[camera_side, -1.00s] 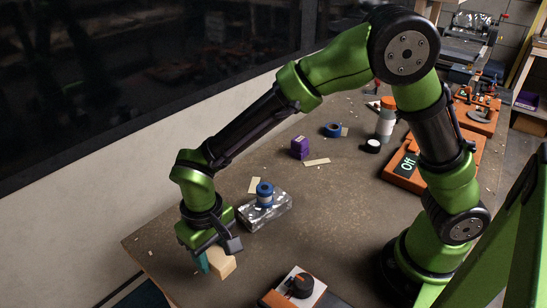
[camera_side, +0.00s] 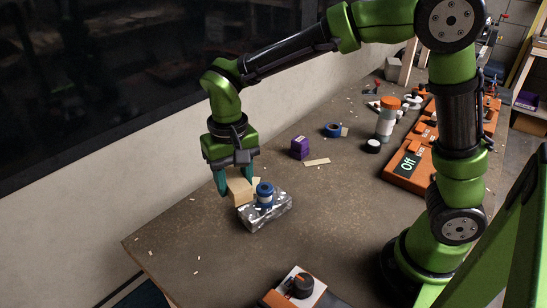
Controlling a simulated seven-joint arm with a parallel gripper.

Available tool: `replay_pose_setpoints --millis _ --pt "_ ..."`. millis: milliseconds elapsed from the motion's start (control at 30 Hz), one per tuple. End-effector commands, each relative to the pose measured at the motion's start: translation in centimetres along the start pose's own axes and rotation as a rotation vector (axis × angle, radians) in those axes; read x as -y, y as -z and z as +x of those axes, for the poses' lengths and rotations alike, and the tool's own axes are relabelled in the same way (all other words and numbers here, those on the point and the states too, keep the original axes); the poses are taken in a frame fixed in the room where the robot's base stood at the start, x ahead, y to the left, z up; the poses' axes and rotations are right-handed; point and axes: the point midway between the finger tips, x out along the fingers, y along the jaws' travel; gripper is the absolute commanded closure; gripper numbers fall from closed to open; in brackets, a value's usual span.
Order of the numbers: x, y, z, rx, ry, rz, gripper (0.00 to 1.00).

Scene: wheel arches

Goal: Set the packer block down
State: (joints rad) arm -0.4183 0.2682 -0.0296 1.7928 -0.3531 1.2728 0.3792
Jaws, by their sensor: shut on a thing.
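The packer block (camera_side: 240,190) is a pale wooden block. My gripper (camera_side: 234,184) is shut on it, with teal fingers on either side, pointing down. The block is beside the left end of a silver foil-wrapped block (camera_side: 266,216), which has a blue-and-white spool-like item (camera_side: 264,194) on top. I cannot tell whether the packer block touches the foil block or the table beneath. The lower part of the packer block is partly hard to make out against the foil.
A purple block (camera_side: 300,148), a blue tape roll (camera_side: 333,130), and an orange-capped bottle (camera_side: 386,118) stand farther back. A black-knobbed box (camera_side: 300,287) sits at the front.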

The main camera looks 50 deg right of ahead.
Motion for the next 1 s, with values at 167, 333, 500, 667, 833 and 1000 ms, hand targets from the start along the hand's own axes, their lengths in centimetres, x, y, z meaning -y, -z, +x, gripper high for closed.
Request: replay_pose_setpoints --millis 167,333,500,667,833,1000 --pt "-8.7 3.8 -0.1 -0.003 -0.002 0.31 0.84" --pt "-17.9 5.1 0.0 0.0 -0.003 0.634 0.84" --pt "-25.3 4.3 0.1 0.002 -0.001 0.913 0.84" --pt "-29.6 3.1 0.3 0.004 0.001 1.082 0.84" --pt "-32.5 1.8 0.4 0.005 0.003 1.208 0.84" --pt "-32.9 1.5 2.6 0.012 0.0 1.23 0.84"
